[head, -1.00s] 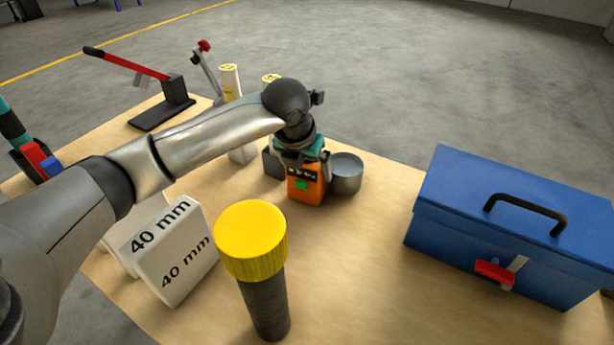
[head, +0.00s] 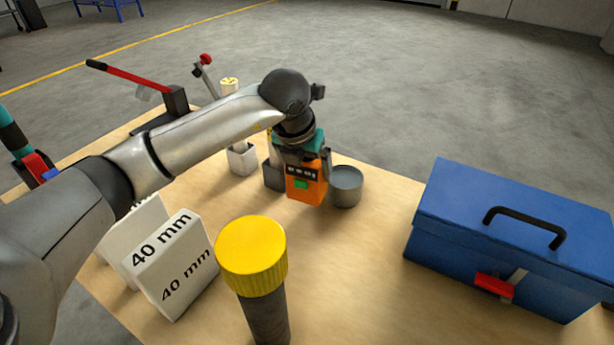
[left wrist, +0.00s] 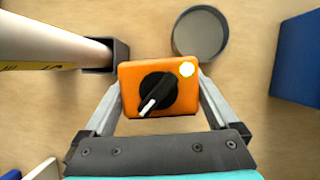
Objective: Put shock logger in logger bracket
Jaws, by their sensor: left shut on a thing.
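My left gripper (head: 304,158) is shut on an orange box, which I take for the shock logger (head: 306,184). The box has a green patch and a dark strip on its front. In the left wrist view my left gripper (left wrist: 160,90) has a finger on each side of the logger (left wrist: 130,75), and a black knob and a pale round spot face the camera. The box appears slightly above the table. I cannot tell which thing is the logger bracket. My right gripper is not in view.
A grey round cup (head: 347,186) stands close right of the logger; a dark square holder (head: 273,176) is close left, with a white tube (left wrist: 50,45) beside it. A yellow-capped cylinder (head: 251,255), blocks marked 40 mm (head: 175,265) and a blue toolbox (head: 510,240) stand nearer.

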